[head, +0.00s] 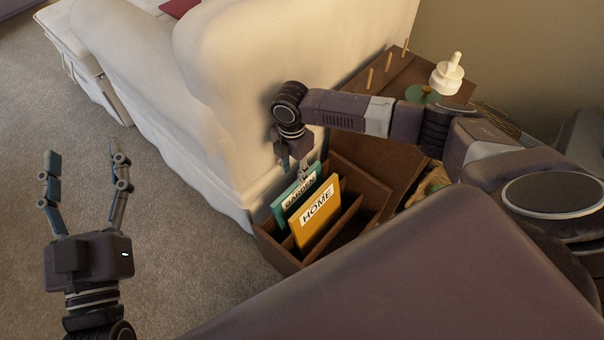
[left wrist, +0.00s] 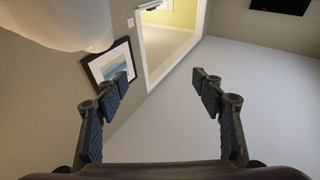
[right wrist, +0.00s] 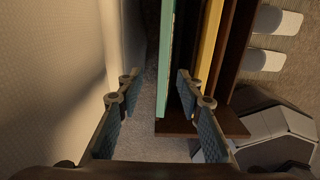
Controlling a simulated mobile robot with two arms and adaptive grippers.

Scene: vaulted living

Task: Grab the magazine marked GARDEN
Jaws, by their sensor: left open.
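The teal magazine marked GARDEN (head: 300,185) stands in a brown wooden rack (head: 373,188), left of and behind the yellow magazine marked HOME (head: 318,212). My right gripper (head: 294,166) is just above the GARDEN magazine, beside the sofa. In the right wrist view my right gripper (right wrist: 158,80) is open, and the teal magazine (right wrist: 165,62) shows edge-on between its fingers, nearer the right finger. I cannot tell whether they touch. The yellow magazine (right wrist: 209,50) is beyond the right finger. My left gripper (head: 86,162) is open and empty over the carpet.
A cream sofa (head: 225,90) stands close to the left of the rack. Behind the rack is a brown board with wooden pegs (head: 388,62) and a white bottle-like object (head: 448,76). The carpet (head: 170,230) at the left is clear.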

